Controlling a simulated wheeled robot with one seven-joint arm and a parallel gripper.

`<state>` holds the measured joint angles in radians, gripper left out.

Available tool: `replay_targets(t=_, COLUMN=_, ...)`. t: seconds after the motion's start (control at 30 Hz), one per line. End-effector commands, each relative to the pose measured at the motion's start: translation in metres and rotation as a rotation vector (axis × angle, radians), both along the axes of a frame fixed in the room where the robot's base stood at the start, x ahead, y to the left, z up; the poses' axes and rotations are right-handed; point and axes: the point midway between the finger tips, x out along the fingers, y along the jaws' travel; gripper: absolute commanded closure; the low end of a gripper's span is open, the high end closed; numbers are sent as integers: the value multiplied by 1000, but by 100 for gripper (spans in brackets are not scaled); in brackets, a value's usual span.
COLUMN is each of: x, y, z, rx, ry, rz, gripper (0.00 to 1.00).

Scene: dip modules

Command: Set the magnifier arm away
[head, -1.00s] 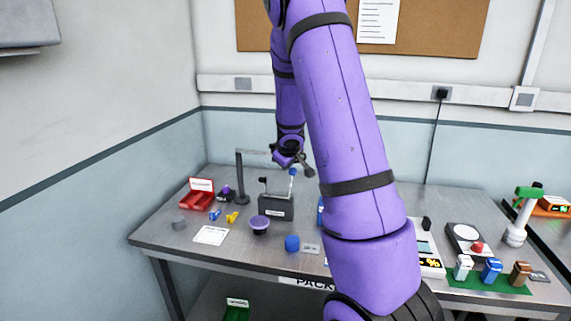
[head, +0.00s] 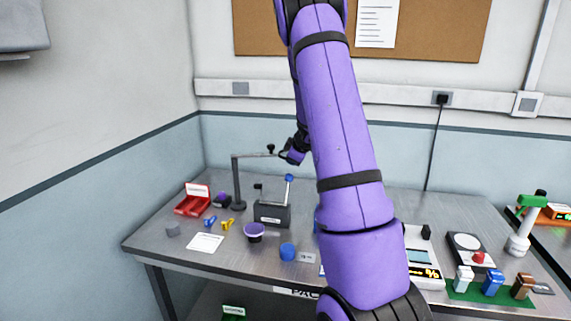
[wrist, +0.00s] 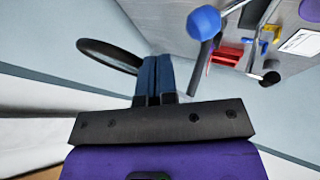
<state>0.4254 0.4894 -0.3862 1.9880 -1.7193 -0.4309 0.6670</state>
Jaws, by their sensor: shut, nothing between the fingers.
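The magnifier arm (head: 255,155) reaches right from the top of its dark upright post (head: 237,182) at the back left of the bench. A small black knob (head: 270,148) stands up near its outer end. In the wrist view, a dark ring (wrist: 84,45), apparently the magnifier's rim, passes left of and partly behind my fingers. My gripper (wrist: 152,62) has its blue fingers together with nothing between them. In the head view my gripper (head: 287,156) is just right of the knob, above the bench; contact with the magnifier cannot be told.
A dark box (head: 272,214) with a blue-knobbed lever (head: 289,178) stands below my gripper. A red bin (head: 192,206), a purple cup (head: 254,231) and a blue cylinder (head: 288,251) are on the bench. My arm hides its middle. The wall is close behind.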

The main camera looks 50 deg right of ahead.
Motion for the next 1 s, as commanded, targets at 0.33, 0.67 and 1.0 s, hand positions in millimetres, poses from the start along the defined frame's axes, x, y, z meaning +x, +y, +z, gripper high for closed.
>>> replay_targets(t=0.33, x=41, y=-54, z=-2, rx=-1, ry=2, rz=325, gripper=100)
replay_targets(t=0.67, x=90, y=-84, z=-2, rx=-1, ry=2, rz=586, gripper=100)
replay_targets(t=1.0, x=119, y=-95, z=0, rx=-2, ry=1, rz=629, gripper=100)
